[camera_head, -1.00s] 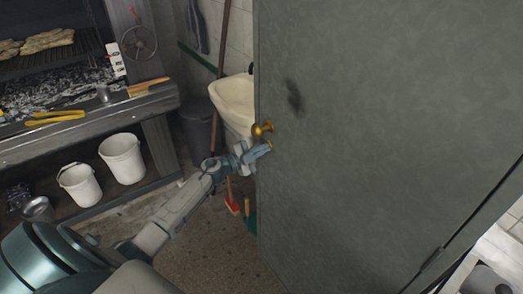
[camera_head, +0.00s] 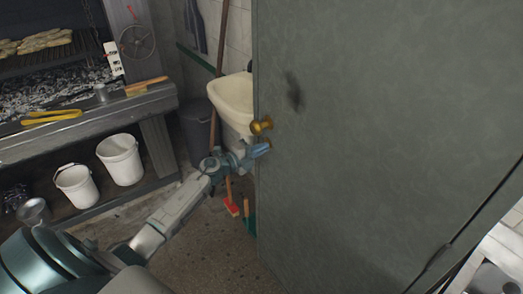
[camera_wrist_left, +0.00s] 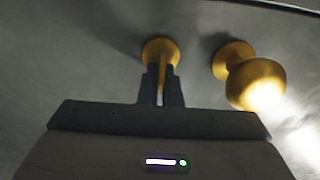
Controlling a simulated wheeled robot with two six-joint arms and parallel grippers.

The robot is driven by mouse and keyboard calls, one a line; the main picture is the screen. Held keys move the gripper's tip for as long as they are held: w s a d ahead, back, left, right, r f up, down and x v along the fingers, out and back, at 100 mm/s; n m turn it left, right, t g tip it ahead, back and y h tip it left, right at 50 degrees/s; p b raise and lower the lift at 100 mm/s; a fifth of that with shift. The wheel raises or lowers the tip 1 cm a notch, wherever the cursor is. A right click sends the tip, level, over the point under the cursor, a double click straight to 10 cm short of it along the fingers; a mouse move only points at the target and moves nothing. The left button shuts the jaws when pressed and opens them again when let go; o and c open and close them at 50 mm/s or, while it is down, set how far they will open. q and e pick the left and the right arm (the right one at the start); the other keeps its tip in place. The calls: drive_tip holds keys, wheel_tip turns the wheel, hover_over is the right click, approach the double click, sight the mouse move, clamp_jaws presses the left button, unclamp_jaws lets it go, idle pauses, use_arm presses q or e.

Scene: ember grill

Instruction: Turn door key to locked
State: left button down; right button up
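The grey door (camera_head: 390,130) fills the right of the head view. A round brass knob (camera_head: 262,125) sits near its left edge, and it also shows in the left wrist view (camera_wrist_left: 252,78). The brass door key (camera_wrist_left: 162,78) stands out from a round brass plate (camera_wrist_left: 160,49) beside the knob. My left gripper (camera_head: 264,149) is at the key, just below the knob. In the left wrist view its two dark fingers (camera_wrist_left: 161,92) lie close on either side of the key, apparently shut on it. In the head view the gripper hides the key. My right gripper is out of view.
A white sink (camera_head: 232,100) and a dark bin (camera_head: 197,135) stand behind the door edge. A grill bench (camera_head: 90,118) with white buckets (camera_head: 120,158) below is at the left. A red-headed broom (camera_head: 232,207) stands near the gripper.

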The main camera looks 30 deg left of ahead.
use_arm(q)
drive_tip(key=shift+a, duration=0.1)
idle(0.3)
drive_tip(key=c, duration=1.6)
unclamp_jaws()
drive_tip(key=b+v, duration=0.5)
drive_tip(key=v, duration=0.5)
drive_tip(key=shift+s+a, duration=0.15)
drive_tip(key=shift+s, duration=0.2)
drive_tip(key=shift+f, duration=0.1)
